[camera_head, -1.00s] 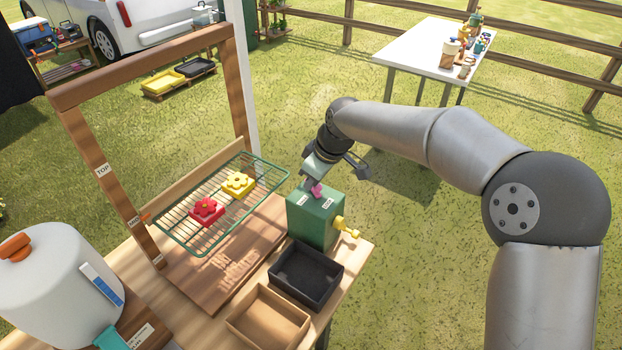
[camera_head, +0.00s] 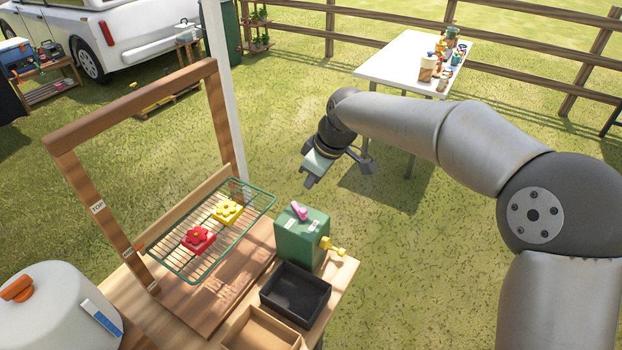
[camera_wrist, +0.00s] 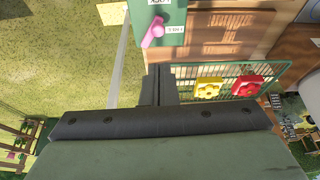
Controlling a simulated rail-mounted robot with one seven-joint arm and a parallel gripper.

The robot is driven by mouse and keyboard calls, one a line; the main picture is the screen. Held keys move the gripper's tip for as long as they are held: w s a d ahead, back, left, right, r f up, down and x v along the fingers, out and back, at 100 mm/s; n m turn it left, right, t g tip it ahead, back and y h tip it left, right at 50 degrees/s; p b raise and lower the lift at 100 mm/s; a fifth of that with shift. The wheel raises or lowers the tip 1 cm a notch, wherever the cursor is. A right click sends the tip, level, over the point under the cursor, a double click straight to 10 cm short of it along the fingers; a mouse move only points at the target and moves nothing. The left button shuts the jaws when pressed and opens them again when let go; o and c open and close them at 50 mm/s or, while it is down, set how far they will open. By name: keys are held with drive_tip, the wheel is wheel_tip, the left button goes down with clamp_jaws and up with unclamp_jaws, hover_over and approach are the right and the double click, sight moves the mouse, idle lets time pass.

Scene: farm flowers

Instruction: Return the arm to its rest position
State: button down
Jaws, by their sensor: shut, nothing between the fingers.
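My arm reaches in from the right in the head view. My gripper (camera_head: 309,183) is in the air above and behind the green box, apart from it, with nothing held. In the wrist view the two fingers of my gripper (camera_wrist: 160,72) are together. The green box (camera_head: 296,243) stands on the wooden bench with a pink lever (camera_head: 299,211) on its top and a yellow knob (camera_head: 333,246) on its side. The pink lever (camera_wrist: 153,32) also shows near the top of the wrist view, clear of the fingers.
A green wire rack (camera_head: 190,264) bears a red flower piece (camera_head: 198,239) and a yellow flower piece (camera_head: 227,212) inside a wooden frame (camera_head: 135,105). A black tray (camera_head: 296,291) and a white lidded pot (camera_head: 55,308) stand nearby. Open grass lies below my arm; a white table (camera_head: 410,57) stands behind.

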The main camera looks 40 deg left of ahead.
idle(0.3)
drive_tip(key=w+d+r+m+t+h, duration=0.15)
drive_tip(key=d+m, duration=0.25)
drive_tip(key=d, duration=1)
drive_tip(key=d+r+m+t+h, duration=0.15)
drive_tip(key=d+m, duration=0.35)
drive_tip(key=d, duration=0.9)
drive_tip(key=s+d+f+m, duration=0.2)
drive_tip(key=s+d+m, duration=0.3)
drive_tip(key=s+d, duration=0.3)
drive_tip(key=s+d+f+m+g+h, duration=0.1)
drive_tip(key=s+d+m, duration=0.5)
drive_tip(key=d, duration=0.9)
drive_tip(key=shift+s+d+f+b, duration=0.15)
drive_tip(key=shift+s+f+b, duration=0.15)
drive_tip(key=shift+s+f, duration=0.55)
